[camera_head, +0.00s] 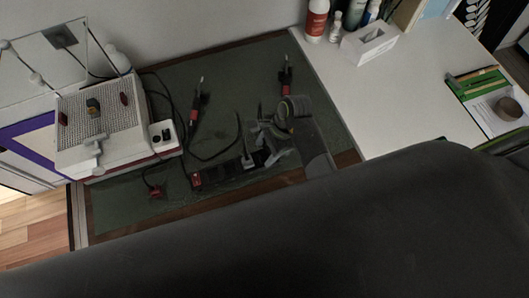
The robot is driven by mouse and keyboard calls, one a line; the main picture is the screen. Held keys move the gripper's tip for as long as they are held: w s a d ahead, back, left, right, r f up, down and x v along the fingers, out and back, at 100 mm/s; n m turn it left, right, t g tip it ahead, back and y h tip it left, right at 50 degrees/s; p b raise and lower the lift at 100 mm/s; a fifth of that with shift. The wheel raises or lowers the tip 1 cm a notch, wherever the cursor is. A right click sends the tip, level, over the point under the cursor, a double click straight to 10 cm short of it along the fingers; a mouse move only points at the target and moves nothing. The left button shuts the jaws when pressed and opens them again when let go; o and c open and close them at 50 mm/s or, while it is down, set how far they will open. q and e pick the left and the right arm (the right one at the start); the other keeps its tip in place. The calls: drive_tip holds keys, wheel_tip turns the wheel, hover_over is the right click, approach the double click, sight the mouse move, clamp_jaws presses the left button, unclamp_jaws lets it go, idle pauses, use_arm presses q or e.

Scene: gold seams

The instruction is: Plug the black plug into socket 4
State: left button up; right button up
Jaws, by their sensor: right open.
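A dark power strip (222,173) with a red end lies on the green mat, slanting up to the right. Its right part is partly hidden by my right gripper (268,148), which is open just above that end. A light plug-like piece (248,161) sits at the strip near the gripper. A black cable (240,130) runs down to the strip beside the gripper. I cannot make out the black plug for certain, nor the socket numbers. My left gripper is not in view.
The green mat (140,214) covers the dark table. A white perforated box (105,125) stands at left. Red-and-black tools (195,108) and a small red item (156,191) lie on the mat. A white desk (400,95) with bottles and a tissue box (369,43) is at right.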

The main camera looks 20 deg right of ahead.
sight(265, 152)
drive_tip(key=shift+a+f, duration=0.25)
drive_tip(key=shift+f, duration=0.45)
drive_tip(key=c, duration=1.1)
drive_tip(key=shift+r, duration=0.1)
wheel_tip(265, 152, up, 10)
drive_tip(key=shift+f+b, duration=0.1)
drive_tip(key=shift+b, duration=0.6)
